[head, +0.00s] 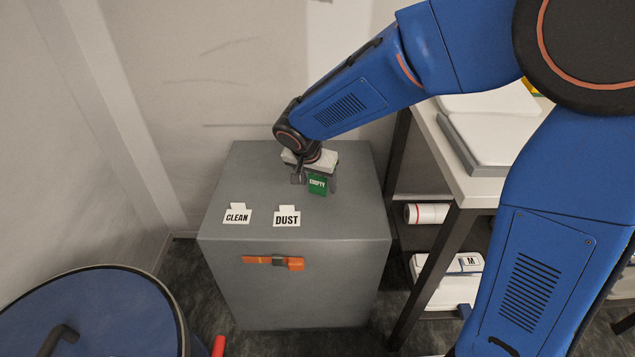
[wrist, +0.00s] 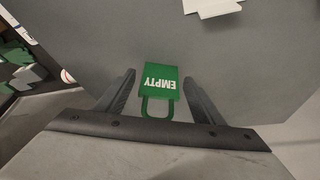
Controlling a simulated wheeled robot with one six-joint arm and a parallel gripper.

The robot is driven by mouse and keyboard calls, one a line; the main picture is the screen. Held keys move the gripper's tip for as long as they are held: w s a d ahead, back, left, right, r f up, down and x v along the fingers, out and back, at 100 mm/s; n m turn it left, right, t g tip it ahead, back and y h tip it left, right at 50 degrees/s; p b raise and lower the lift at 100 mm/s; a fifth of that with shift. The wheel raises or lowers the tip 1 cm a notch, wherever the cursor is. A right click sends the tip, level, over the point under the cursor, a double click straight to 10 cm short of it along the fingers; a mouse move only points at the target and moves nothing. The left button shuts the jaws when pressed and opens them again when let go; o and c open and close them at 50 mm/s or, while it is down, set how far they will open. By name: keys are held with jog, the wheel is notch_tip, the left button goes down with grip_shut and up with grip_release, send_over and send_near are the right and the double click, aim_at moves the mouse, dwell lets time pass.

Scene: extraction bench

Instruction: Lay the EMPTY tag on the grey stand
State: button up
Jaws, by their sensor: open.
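The green EMPTY tag (head: 317,185) is on the top of the grey stand (head: 262,185), toward its back right. It also shows in the wrist view (wrist: 159,82), flat against the grey top, with its loop toward my gripper's palm. My gripper (head: 314,178) is open over the tag. In the wrist view its two fingers (wrist: 160,77) stand on either side of the tag, with a visible gap on each side. I see no finger touching it.
White CLEAN (head: 237,217) and DUST (head: 287,219) tags lie near the stand's front edge. An orange latch (head: 272,262) is on its front face. A blue-lidded drum (head: 95,315) stands at lower left. A white-topped bench (head: 470,185) is close on the right.

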jog(key=v, duration=1.2)
